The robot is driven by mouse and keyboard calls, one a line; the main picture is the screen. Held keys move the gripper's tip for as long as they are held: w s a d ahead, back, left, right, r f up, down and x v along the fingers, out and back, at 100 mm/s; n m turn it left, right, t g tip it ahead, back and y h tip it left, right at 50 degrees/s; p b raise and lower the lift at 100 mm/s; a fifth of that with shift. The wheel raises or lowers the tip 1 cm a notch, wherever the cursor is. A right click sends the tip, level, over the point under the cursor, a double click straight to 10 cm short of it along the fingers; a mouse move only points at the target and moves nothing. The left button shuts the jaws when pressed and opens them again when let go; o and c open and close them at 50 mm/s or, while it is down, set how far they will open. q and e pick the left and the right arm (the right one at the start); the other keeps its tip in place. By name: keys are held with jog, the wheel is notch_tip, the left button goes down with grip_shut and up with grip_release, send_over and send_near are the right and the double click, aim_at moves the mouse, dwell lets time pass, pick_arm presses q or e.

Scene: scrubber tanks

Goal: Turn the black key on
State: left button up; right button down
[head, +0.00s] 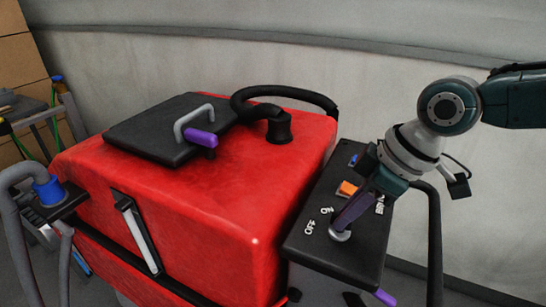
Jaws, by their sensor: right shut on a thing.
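A red scrubber tank (200,205) fills the middle of the head view, with a black control panel (325,258) at its right side. The panel has a round silver key switch (340,236) with white lettering beside it. My right gripper (347,222) comes in from the upper right and points down at this switch. Its purple-looking fingers are shut at the switch, where the black key would sit. The key itself is hidden by the fingers, so its angle cannot be told. My left gripper is not in view.
An orange button (347,188) and a small blue part sit farther up the panel, close to my right gripper. A black lid (165,130) with a grey handle and a black hose (280,92) are on the tank top. A pale wall stands behind.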

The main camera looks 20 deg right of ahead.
jog(key=shift+r+m+p, duration=0.15)
jog(key=shift+m+p, duration=0.25)
jog(key=shift+p, duration=0.35)
jog(key=m+p, duration=0.1)
jog(key=p, duration=0.1)
jog(key=m+h+p, duration=0.1)
jog(key=m+p, duration=0.2)
jog(key=shift+s+a+r+m+t+h+p, duration=0.15)
jog(key=shift+a+m+t+h+p, duration=0.1)
jog(key=shift+m+t+h+p, duration=0.15)
jog(key=shift+m+h+p, duration=0.3)
jog(key=shift+m+p, duration=0.4)
jog(key=shift+m, duration=0.2)
jog(key=shift+a+f+m+h+p, duration=0.15)
jog(key=shift+m+h+p, duration=0.4)
jog(key=shift+m, duration=0.55)
jog(key=shift+f+m+h+p, duration=0.1)
jog(key=shift+m+h+p, duration=0.25)
jog(key=shift+m, duration=0.75)
